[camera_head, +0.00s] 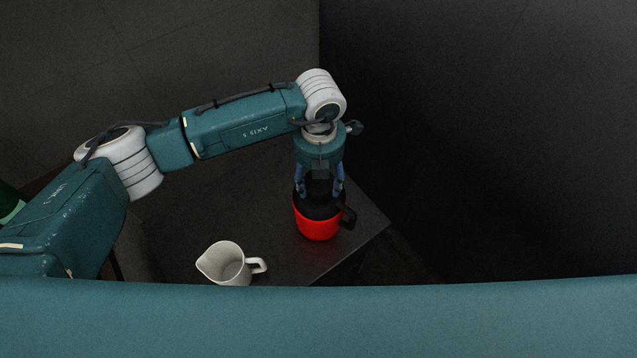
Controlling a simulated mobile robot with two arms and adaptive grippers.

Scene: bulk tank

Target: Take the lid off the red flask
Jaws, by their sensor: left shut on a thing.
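The red flask (318,229) stands upright on a dark table, with a black handle on its right side. Its black lid (318,207) sits at the top of the red body. My left gripper (320,192) comes down from above with its fingers on either side of the lid and is shut on it. I see no clear gap between lid and flask, and the gripper hides part of the lid. My right gripper is not in view.
A white pitcher (226,264) stands on the dark table (366,222) to the left of the flask and nearer. The table's right edge lies close to the flask. A green object (10,204) shows at the left edge of the view.

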